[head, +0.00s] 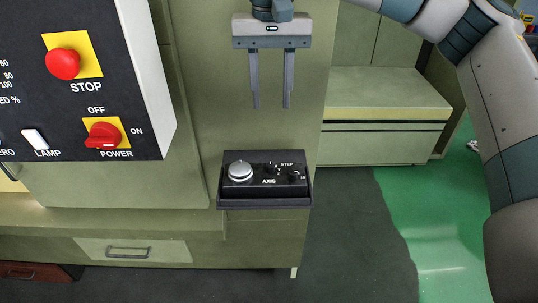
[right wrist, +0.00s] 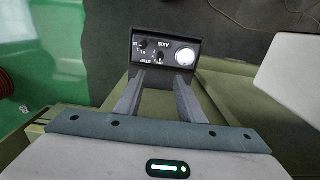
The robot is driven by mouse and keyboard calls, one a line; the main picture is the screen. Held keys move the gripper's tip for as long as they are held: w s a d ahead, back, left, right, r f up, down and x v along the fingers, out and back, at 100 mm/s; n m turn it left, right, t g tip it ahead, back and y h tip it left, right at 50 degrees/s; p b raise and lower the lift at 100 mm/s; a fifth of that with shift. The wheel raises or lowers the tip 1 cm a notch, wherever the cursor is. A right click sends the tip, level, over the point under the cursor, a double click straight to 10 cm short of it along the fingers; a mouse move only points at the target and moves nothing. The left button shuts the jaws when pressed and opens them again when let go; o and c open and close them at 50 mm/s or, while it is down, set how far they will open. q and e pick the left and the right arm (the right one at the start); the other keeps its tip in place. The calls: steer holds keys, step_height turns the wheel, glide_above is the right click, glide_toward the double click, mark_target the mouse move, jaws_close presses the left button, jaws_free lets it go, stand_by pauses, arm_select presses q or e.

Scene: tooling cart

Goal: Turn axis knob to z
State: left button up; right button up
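A black control box (head: 260,201) with a large silver dial (head: 240,171) stands out from the green cabinet panel. The small dark axis knob (head: 270,169) sits just above the AXIS label, right of the dial; its setting is too small to read. My right gripper (head: 271,107) is open and empty, fingers pointing down, above the box in the head view. In the right wrist view, its fingers (right wrist: 160,74) reach toward the near edge of the box, with the axis knob (right wrist: 161,57) showing between and beyond the tips. My left gripper is not in view.
A second small knob (head: 294,175), under the STEP label, is close beside the axis knob. A black control panel (head: 25,105) with a red STOP button (head: 63,64) and red POWER switch (head: 102,136) juts out at left. A green bench (head: 385,88) stands at back right.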

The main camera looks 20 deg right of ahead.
mark_target(271, 165)
step_height(271, 165, down, 16)
steer(key=p, duration=0.6)
steer(key=shift+r+p, duration=0.1)
steer(key=shift+p, duration=0.25)
steer(key=shift+w+f, duration=0.1)
steer(key=shift+f, duration=0.8)
jaws_close()
